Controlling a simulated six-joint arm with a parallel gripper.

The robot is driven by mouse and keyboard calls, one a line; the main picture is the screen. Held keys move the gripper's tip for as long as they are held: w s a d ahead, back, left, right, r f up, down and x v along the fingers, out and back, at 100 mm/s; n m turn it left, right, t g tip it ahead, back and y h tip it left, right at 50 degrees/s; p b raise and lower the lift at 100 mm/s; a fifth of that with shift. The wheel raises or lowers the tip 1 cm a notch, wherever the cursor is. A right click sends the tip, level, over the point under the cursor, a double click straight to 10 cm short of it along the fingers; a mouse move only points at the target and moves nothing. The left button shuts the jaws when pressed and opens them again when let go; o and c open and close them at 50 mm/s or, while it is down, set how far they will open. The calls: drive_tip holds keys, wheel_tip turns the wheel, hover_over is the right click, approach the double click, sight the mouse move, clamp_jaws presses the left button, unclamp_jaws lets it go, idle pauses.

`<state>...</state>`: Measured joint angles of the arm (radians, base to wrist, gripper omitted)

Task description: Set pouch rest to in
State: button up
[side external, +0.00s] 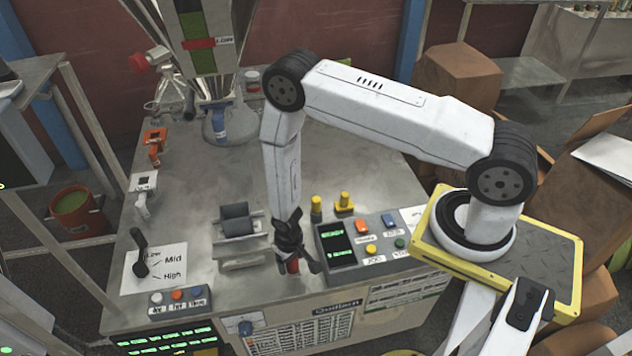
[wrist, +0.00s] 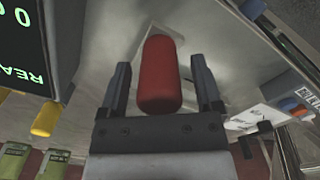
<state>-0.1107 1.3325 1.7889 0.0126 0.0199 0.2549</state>
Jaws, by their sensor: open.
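A red rounded handle (wrist: 160,75) stands between my two fingers in the wrist view. It also shows in the side view (side external: 293,266), low at the machine's front edge, partly covered by my fingers. No label reading pouch rest is legible, so I cannot tell from lettering that this handle belongs to it. My gripper (side external: 297,262) points down over the handle with its jaws open. In the wrist view a dark finger is on each side of the handle, with a visible gap on both sides.
A control box (side external: 338,240) with green displays and coloured buttons stands close right of my gripper. Grey rollers (side external: 238,221) on a metal bracket are close on the left. Yellow knobs (side external: 316,207) rise behind. A black lever (side external: 141,255) with Mid and High marks is farther left.

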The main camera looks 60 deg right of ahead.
clamp_jaws()
idle(0.4)
drive_tip(key=w+d, duration=1.5)
drive_tip(key=d, duration=0.1)
drive_tip(key=shift+w, duration=0.4)
drive_tip(key=shift+w+d, duration=0.1)
drive_tip(key=shift+c, duration=0.2)
unclamp_jaws()
drive_tip(key=shift+o, duration=0.2)
drive_tip(key=shift+r, duration=0.1)
